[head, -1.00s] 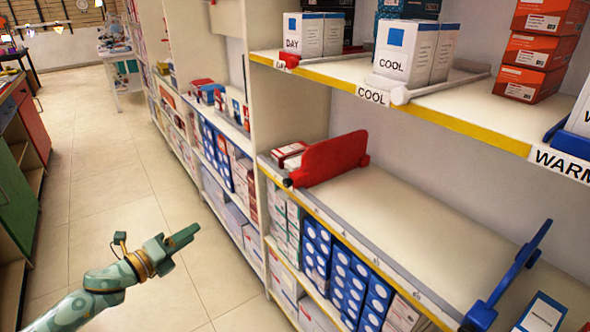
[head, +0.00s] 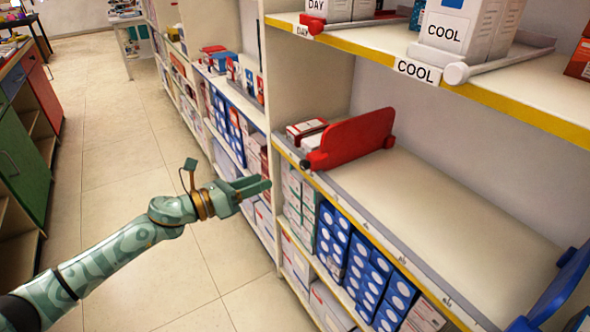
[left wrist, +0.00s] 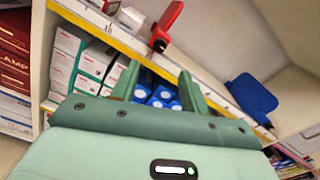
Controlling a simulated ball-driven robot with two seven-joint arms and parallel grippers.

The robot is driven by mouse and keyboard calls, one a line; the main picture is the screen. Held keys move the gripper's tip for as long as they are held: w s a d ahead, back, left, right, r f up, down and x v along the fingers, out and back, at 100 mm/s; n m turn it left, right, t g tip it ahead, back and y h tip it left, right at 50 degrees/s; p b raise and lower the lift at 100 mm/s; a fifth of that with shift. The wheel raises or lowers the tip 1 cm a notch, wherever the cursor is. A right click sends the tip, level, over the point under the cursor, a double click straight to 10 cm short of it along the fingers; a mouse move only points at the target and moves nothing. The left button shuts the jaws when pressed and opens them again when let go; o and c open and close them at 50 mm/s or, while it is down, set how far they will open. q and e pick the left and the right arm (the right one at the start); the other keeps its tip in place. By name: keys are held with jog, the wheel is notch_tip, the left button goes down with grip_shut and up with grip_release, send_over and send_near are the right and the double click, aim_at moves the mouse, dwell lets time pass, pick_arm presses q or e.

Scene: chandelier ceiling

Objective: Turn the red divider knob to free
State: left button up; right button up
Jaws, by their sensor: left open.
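The red divider (head: 352,140) stands upright on the middle shelf (head: 450,225), near that shelf's left end. Its dark knob (head: 306,164) is at the front end, by the shelf's front rail. The knob's setting is too small to read. In the left wrist view the red divider (left wrist: 170,20) is at the top, beyond the fingers. My left gripper (head: 266,184) is open and empty, in front of the shelf edge, left of the knob and slightly lower in the picture, apart from it. My right gripper is not in view.
Small boxes (head: 304,129) lie left of the divider. A blue divider (head: 556,292) stands at the shelf's right. The upper shelf (head: 497,98) with COOL boxes (head: 462,30) overhangs. The aisle floor (head: 115,175) is clear.

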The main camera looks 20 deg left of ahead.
aim_at(301, 166)
pick_arm(q)
jog(key=b+x, duration=0.1)
jog(key=x, duration=0.9)
jog(key=shift+w+d+f, duration=0.1)
jog(key=shift+w+d, duration=0.05)
jog(key=shift+w, duration=0.05)
jog(key=c, duration=1)
